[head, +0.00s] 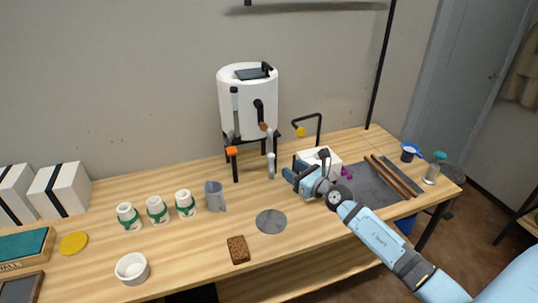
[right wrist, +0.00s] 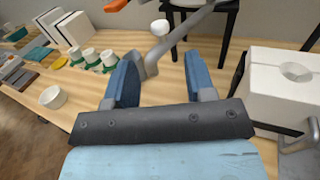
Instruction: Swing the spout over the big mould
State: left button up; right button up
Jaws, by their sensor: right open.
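The white tank (head: 248,105) stands on a black stand at the back of the bench. Its grey spout (head: 270,141) points forward and down from under the tank. In the right wrist view the grey spout (right wrist: 180,35) slants down between my blue fingers, and I see no grip on it. A white block mould (head: 327,156) with a round hole in its top, probably the big mould, is behind my right gripper; it also shows in the right wrist view (right wrist: 285,95), apart from the spout. My right gripper (head: 288,174) is open. My left gripper is out of view.
A grey jug (head: 215,197), several green-banded white cups (head: 157,211) and a grey round disc (head: 271,221) are left of my gripper. A brown sponge (head: 238,250) lies near the front edge. Wooden sticks (head: 397,177) lie at the right. The front middle is mostly clear.

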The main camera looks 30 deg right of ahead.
aim_at(274, 157)
jog(key=w, duration=0.3)
jog(key=w+a, duration=0.1)
jog(key=w, duration=0.6)
jog(key=shift+a, duration=0.35)
jog(key=shift+f, duration=0.1)
grip_shut()
